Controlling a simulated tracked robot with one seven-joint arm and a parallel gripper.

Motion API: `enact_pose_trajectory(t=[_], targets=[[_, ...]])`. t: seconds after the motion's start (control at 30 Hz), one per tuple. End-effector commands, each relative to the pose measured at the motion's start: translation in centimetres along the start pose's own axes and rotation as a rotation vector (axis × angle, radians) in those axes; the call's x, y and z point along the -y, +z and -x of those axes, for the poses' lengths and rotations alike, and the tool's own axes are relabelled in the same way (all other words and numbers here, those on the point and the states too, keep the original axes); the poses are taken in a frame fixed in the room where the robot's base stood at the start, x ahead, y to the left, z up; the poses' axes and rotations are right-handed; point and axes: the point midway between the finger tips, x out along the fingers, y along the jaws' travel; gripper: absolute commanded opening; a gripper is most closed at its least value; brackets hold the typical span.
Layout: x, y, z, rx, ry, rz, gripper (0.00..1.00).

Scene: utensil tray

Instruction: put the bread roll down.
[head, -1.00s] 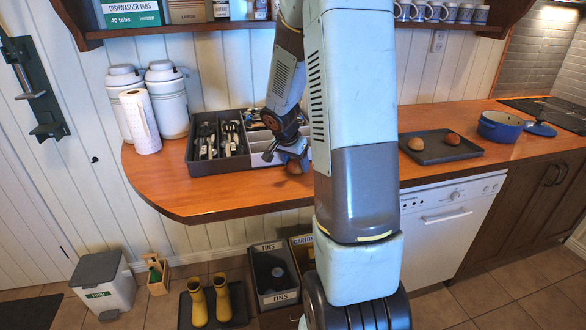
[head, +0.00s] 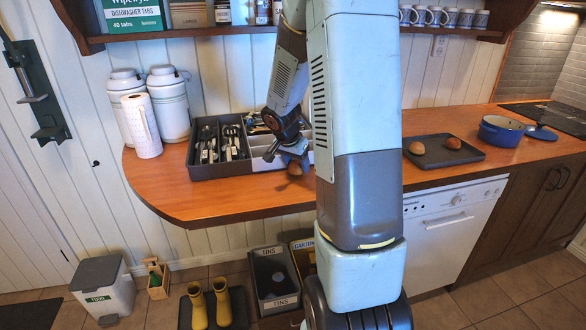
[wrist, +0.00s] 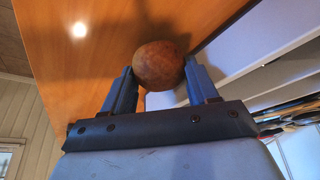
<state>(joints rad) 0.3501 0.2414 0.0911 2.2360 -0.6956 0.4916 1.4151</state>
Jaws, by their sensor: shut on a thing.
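My gripper (head: 283,158) is at the front edge of the utensil tray, over the wooden counter (head: 225,197). In the wrist view, my gripper (wrist: 164,88) is shut on a round brown bread roll (wrist: 159,66), with one blue finger on each side of it.
A dark tray (head: 470,157) with two rolls lies at the right on the counter, beside a blue pot (head: 500,131). White canisters (head: 168,105) and a paper towel roll (head: 142,126) stand at the left. The counter's left front is clear.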

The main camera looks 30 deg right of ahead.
Motion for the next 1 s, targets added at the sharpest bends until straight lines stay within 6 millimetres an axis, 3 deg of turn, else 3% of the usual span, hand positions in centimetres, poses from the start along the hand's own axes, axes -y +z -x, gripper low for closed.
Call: enact_pose_trajectory(t=[0.1, 0.5, 1.0], targets=[[0.0, -0.8, 2.1, -0.002, -0.004, -0.002, 0.26], [-2.6, 1.4, 9.5, -0.002, -0.005, 0.001, 0.26], [-6.1, 6.2, 14.8, 0.0, -0.003, 0.0, 0.26]])
